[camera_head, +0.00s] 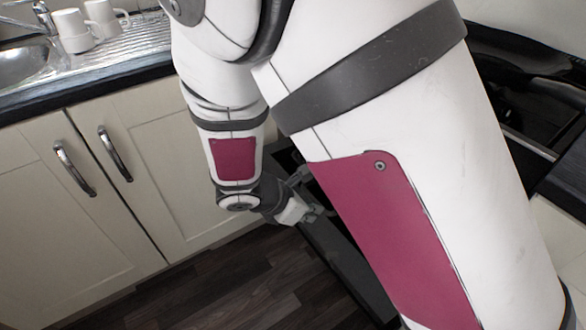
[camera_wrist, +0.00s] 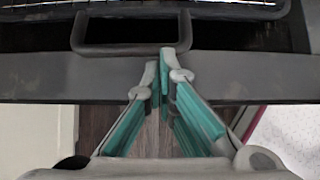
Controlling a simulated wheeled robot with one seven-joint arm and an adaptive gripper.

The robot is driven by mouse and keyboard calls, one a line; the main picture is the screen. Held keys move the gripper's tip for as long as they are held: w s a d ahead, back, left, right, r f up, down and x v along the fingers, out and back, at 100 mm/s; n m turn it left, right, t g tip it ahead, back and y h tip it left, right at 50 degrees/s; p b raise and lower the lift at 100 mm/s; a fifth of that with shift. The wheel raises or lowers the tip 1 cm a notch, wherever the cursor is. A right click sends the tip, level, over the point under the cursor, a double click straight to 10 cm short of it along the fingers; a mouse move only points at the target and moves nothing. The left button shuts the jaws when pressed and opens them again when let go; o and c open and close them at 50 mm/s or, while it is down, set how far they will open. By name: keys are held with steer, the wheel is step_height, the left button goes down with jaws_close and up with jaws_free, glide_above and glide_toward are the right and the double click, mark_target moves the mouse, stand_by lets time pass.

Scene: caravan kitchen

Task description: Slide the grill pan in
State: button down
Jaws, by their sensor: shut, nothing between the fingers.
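In the wrist view, a dark rectangular loop (camera_wrist: 128,50), which looks like the grill pan's handle, lies at the top, left of centre. Pale bars of what looks like a rack show behind it at the top edge. My gripper (camera_wrist: 166,66) has its teal-padded fingers together at the tips, with nothing between them. The tips overlap the loop's lower right corner in the picture; I cannot tell whether they touch it. In the head view, my gripper (camera_head: 315,211) is low beside the dark cooker front, and my arm hides the pan.
A long dark panel (camera_head: 345,268), apparently an open cooker door, sticks out over the wooden floor (camera_head: 235,285). Cream cupboards (camera_head: 75,195) with metal handles stand to the left. The sink (camera_head: 22,62) and white mugs (camera_head: 72,30) are on the worktop above. Floor left of the panel is clear.

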steer(key=w+d, duration=0.3)
steer(key=d, duration=0.2)
steer(key=w+d+b, duration=0.1)
steer(key=w+d, duration=0.2)
steer(key=d, duration=0.1)
steer(key=w+d, duration=0.4)
steer(key=d, duration=0.1)
steer(key=shift+d+b, duration=0.3)
steer(key=shift+d, duration=0.05)
